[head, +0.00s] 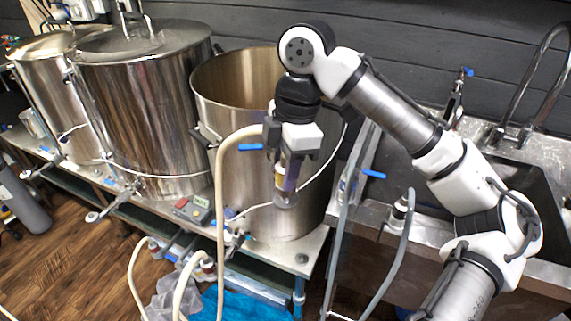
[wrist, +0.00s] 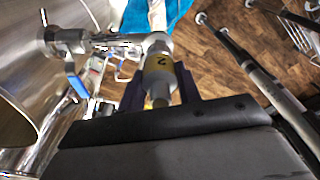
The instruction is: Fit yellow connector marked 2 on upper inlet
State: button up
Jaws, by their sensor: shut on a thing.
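My gripper (head: 290,180) is shut on a metal connector with a yellow band (head: 280,168), held in front of the open kettle. In the wrist view the yellow band with a "2" (wrist: 160,63) faces the camera, between the two dark fingers (wrist: 157,88). A silver end (head: 285,200) shows below the fingers. Beyond the connector, a metal pipe and valve with a blue handle (wrist: 76,84) extend left toward the kettle wall. I cannot tell whether the connector touches them. I cannot make out which fitting is the upper inlet.
The open steel kettle (head: 225,160) stands just behind my gripper, beside lidded kettles (head: 140,115). A beige hose (head: 220,220) arches close on the left. A sink (head: 520,170) lies right; grey hoses (head: 400,245) hang before it. A blue cloth (head: 240,305) lies below.

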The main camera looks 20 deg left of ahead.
jog(key=shift+f+b, duration=0.3)
jog(key=shift+f, duration=0.6)
jog(key=o, duration=1.1)
jog(key=shift+o, duration=0.2)
notch_tip(320, 180, up, 14)
jog(key=w+d, duration=0.1)
jog(key=shift+w+d+f, duration=0.15)
jog(key=shift+d+f, duration=0.05)
jog(key=shift+d, duration=0.05)
